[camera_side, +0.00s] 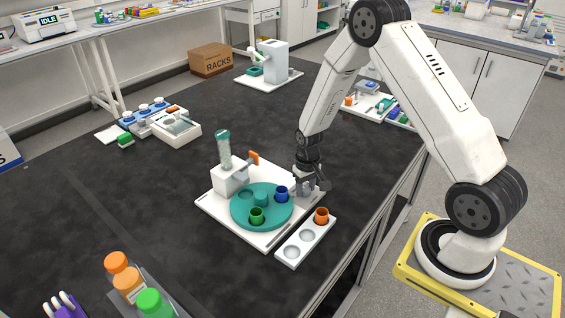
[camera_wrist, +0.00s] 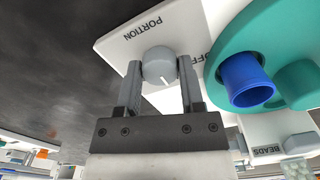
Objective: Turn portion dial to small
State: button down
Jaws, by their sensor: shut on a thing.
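The portion dial (camera_wrist: 159,65) is a round grey knob on the white base plate, with an upside-down PORTION label (camera_wrist: 142,28) beside it in the wrist view. A pale pointer line on the knob points toward the gripper's palm and slightly right in the picture. My gripper (camera_wrist: 160,72) is shut on the knob, one finger on each side of it. In the side view my gripper (camera_side: 311,184) is low over the right corner of the base plate (camera_side: 232,214), and it hides the dial. No small mark is readable.
A white holder (camera_side: 291,252) with an orange cup (camera_side: 321,215) stands just in front.

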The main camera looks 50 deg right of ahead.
aim_at(306, 189)
dwell(0.4)
jog(key=shift+c, duration=1.1)
grip_release()
jog(key=shift+r, duration=0.2)
jog(key=shift+r, duration=3.75)
jog(key=s+a+r+n+t, duration=0.2)
jog(key=s+a+r+n, duration=0.2)
jog(key=s+a+r, duration=0.4)
jog(key=s+a, duration=0.3)
jog(key=a, duration=0.1)
jog(key=shift+s+a+r+t, duration=0.15)
jog(key=shift+s+r+t, duration=0.05)
jog(key=shift+r+t, duration=0.1)
